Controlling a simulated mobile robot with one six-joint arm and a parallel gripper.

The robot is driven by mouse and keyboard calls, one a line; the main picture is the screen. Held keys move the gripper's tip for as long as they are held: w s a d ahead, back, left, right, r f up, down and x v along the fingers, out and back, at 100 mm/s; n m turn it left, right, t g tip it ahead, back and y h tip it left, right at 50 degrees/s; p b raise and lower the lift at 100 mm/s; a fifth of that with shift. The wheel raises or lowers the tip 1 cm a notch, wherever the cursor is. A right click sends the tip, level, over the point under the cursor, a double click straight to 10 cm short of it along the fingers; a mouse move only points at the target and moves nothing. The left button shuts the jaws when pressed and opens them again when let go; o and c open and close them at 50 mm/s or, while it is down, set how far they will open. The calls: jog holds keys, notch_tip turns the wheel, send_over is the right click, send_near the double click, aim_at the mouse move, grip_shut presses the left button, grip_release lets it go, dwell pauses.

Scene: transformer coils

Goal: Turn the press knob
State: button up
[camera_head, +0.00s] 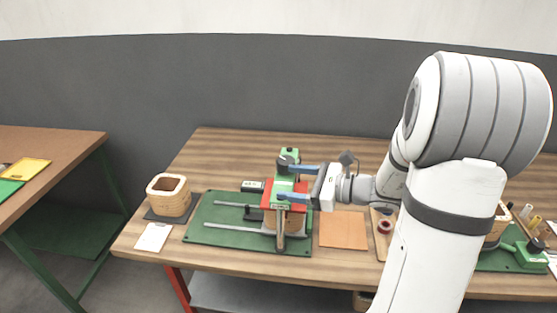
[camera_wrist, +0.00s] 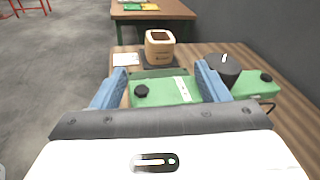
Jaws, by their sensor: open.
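The press stands on a green base plate (camera_head: 207,226) with grey rails, and it has a red plate (camera_head: 299,187) and green parts. A dark round knob (camera_head: 286,160) sits at its upper back; a large black cylinder there shows in the wrist view (camera_wrist: 224,68), right beside the far finger. I cannot tell which is the press knob. My gripper (camera_head: 284,182) is open, its blue fingers pointing left over the press, with nothing held. Contact is unclear.
A wooden coil block (camera_head: 168,196) on a dark mat and a white card (camera_head: 153,237) lie left of the base. An orange-brown square (camera_head: 343,230) lies right of it. More parts and a green device stand at the far right. A second table (camera_head: 60,143) is at left.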

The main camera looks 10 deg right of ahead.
aim_at(287, 164)
jog(key=w+d+f+m+t+h, duration=0.1)
jog(key=w+d+f+m+t, duration=0.1)
jog(key=w+d+m+t, duration=0.25)
jog(key=p+x, duration=0.1)
jog(key=x, duration=0.5)
jog(key=shift+w+a+r, duration=0.15)
jog(key=shift+w, duration=0.2)
jog(key=shift+c, duration=0.6)
jog(key=c, duration=0.9)
jog(key=shift+o, duration=0.2)
jog(key=shift+m+t+h+b, duration=0.5)
jog(key=shift+h+b, duration=0.2)
jog(key=shift+b, duration=0.3)
jog(key=shift+m+t+h+b, duration=0.45)
jog(key=shift+m+h+b, duration=0.05)
jog(key=shift+m+h, duration=0.2)
